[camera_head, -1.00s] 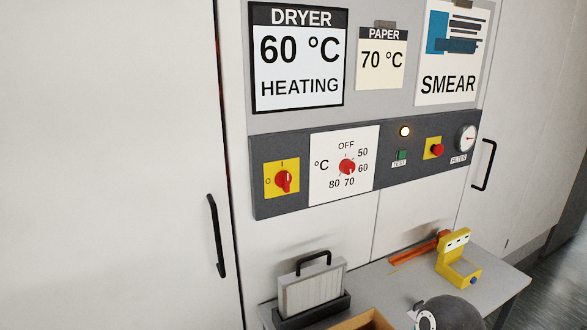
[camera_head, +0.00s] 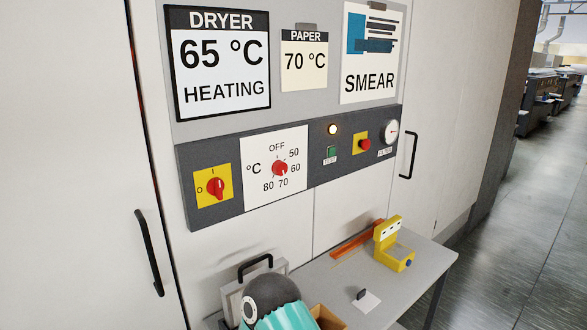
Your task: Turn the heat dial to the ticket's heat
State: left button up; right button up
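The heat dial is a red knob (camera_head: 279,168) on a white plate (camera_head: 260,186) marked OFF, 50, 60, 70 and 80 °C. Its pale pointer mark faces right and slightly down, near 60; the exact setting is too small to read. The paper ticket (camera_head: 304,68) reads 70 °C. The dryer display (camera_head: 220,66) reads 65 °C and HEATING. Neither gripper shows in the head view. A dark rounded part with a ribbed teal section, which looks like part of my arm, shows at the bottom.
A red switch (camera_head: 215,187) on yellow is left of the dial; a lit lamp (camera_head: 333,129), green TEST button (camera_head: 331,152), red button (camera_head: 364,144) and gauge (camera_head: 390,131) are right. Below, a table (camera_head: 418,273) holds a yellow device (camera_head: 396,246). Space before the dial is clear.

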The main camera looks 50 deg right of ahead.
aim_at(279, 168)
jog(key=z, duration=0.1)
jog(key=k, duration=1.1)
jog(key=z, duration=0.45)
jog(key=i, duration=1)
jog(key=z, duration=0.1)
